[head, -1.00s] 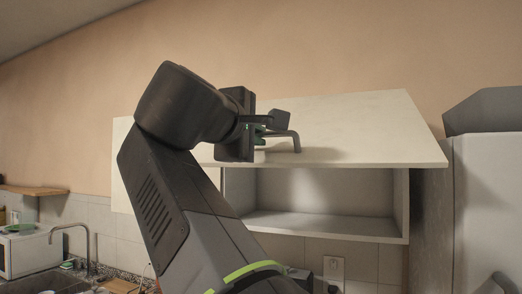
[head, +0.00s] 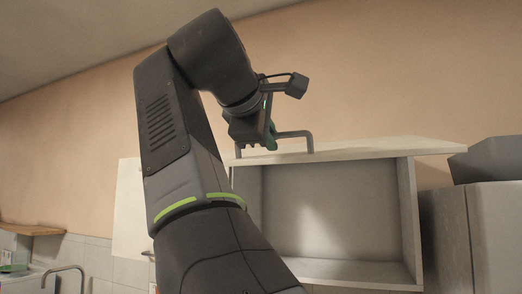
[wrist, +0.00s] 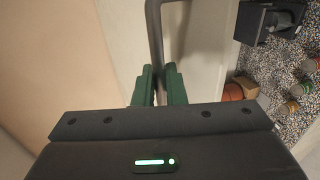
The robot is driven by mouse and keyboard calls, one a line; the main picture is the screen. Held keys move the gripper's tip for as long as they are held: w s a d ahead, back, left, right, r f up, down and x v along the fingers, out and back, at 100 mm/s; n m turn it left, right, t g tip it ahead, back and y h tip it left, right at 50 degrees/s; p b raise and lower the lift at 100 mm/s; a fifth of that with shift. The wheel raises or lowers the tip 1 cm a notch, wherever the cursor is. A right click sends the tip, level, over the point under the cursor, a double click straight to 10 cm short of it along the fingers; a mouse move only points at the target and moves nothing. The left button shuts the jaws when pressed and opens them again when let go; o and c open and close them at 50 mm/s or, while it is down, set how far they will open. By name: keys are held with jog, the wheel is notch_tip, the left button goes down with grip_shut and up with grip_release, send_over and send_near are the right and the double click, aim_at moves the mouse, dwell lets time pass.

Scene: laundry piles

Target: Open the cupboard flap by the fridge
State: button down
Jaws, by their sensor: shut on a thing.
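The cupboard flap (head: 385,147) is a pale panel on the wall cupboard (head: 411,225) beside the fridge. It is swung up to about level, and the grey, empty inside of the cupboard shows below it. A dark bar handle (head: 310,143) stands on the flap's outer face. My gripper (head: 268,140) is at the left end of this handle, above the flap. In the wrist view the green fingers (wrist: 159,80) are shut on the handle (wrist: 154,25). The flap's pale face (wrist: 197,45) lies beside it.
The fridge (head: 490,235) stands at the right, with a grey bin-like box (head: 488,158) on top. A closed pale cupboard door (head: 131,210) is at the left. A faucet (head: 72,270) and a small wooden shelf (head: 30,229) are farther left. The wrist view shows a speckled counter (wrist: 285,65) with several items.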

jog(key=shift+r, duration=0.65)
jog(key=c, duration=1.7)
grip_release()
jog(key=shift+w, duration=0.1)
jog(key=shift+v, duration=6)
